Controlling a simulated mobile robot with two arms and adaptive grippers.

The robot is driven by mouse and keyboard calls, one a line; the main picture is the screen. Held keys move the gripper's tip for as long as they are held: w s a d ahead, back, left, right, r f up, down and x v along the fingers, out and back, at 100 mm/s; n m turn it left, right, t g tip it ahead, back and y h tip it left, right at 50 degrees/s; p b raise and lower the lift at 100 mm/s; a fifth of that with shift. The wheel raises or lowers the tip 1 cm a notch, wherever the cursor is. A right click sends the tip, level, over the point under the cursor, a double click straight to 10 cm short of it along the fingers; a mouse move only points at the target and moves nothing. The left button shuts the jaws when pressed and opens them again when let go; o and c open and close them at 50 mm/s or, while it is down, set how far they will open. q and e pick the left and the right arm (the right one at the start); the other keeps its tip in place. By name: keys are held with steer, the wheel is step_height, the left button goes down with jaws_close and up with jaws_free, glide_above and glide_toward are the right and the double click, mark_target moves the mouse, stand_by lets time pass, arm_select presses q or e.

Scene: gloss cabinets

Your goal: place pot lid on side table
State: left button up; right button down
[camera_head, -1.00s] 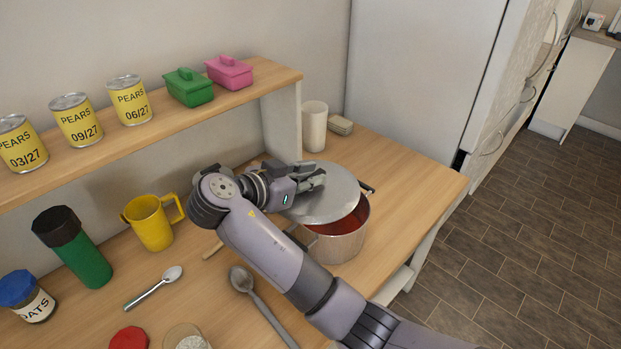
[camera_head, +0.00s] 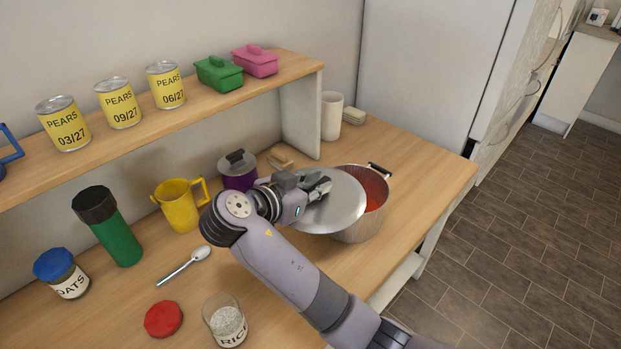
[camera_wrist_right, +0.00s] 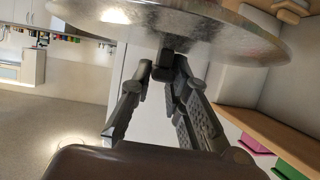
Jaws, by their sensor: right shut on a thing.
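The pot lid (camera_head: 338,212) is a round grey metal disc. My right gripper (camera_head: 318,187) is shut on it, holding it tilted over the left part of the steel pot (camera_head: 362,232). The pot's red contents (camera_head: 376,188) show past the lid's right edge. In the right wrist view the lid (camera_wrist_right: 225,38) spans the top, with the fingers of my right gripper (camera_wrist_right: 172,62) meeting at its middle; the exact grip is partly hidden. My left gripper is not in view. I cannot pick out a separate side table.
The wooden counter (camera_head: 415,185) carries a purple pot (camera_head: 238,172), a yellow mug (camera_head: 180,208), a green flask (camera_head: 118,240), a spoon (camera_head: 184,265) and jars. A shelf (camera_head: 135,122) with cans and boxes stands behind. Dark floor (camera_head: 500,260) lies open at right.

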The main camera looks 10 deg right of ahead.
steer(key=s+d+f+n+t+y, duration=0.2)
steer(key=s+f+n+y, duration=0.3)
steer(key=s, duration=0.5)
steer(key=s+d+f+n+t+y, duration=0.3)
steer(key=s+d+f+n+y, duration=0.1)
steer(key=s, duration=0.6)
step_height(320, 180, down, 2)
steer(key=shift+d+n+y, duration=0.4)
steer(key=shift+n+y, duration=0.2)
steer(key=shift+y, duration=0.1)
